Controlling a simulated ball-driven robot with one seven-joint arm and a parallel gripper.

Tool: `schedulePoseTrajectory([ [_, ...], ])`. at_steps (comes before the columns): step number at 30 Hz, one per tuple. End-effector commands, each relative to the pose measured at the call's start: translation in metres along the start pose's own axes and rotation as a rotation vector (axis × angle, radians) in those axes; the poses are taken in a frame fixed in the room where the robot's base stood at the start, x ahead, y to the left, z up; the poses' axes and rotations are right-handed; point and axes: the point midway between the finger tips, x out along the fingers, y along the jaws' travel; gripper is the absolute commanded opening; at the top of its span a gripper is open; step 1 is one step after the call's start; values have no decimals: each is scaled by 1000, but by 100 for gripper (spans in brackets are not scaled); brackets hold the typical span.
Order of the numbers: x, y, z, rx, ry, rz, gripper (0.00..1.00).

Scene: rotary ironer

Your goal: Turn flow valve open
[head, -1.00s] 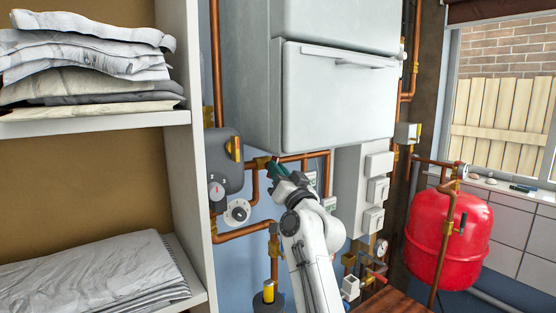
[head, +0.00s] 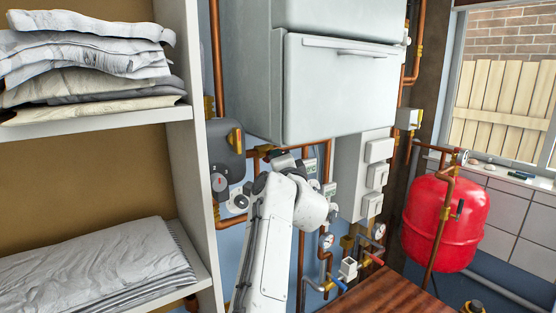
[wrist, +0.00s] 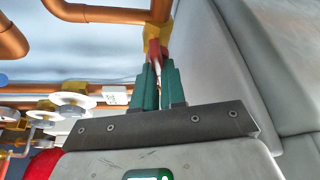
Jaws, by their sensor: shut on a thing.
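The flow valve shows in the wrist view as a brass body (wrist: 161,36) with a red lever (wrist: 155,52), on a copper pipe under the pale grey boiler casing. My gripper (wrist: 156,72) has two green fingers, closed around the red lever with only a narrow gap between them. In the head view my white arm reaches up to the pipes below the boiler and hides the fingers and the lever. A brass fitting (head: 264,150) on the copper pipe shows just above my wrist there; I cannot tell whether it is this valve.
The grey boiler (head: 345,85) hangs directly above my arm. A shelf unit (head: 185,120) with folded linen stands at the left. A red tank (head: 445,225) hangs at the right. Copper pipes, gauges and a brown wooden top (head: 385,293) lie around and below my arm.

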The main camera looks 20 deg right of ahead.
Motion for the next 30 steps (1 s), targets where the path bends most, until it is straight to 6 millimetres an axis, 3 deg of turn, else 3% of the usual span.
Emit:
schedulePoseTrajectory([
  [12,0,-2,0,169,0,68,0],
  [28,0,-1,-1,189,1,77,0],
  [29,0,-1,-1,188,1,77,12],
  [30,0,-1,-1,188,1,77,15],
])
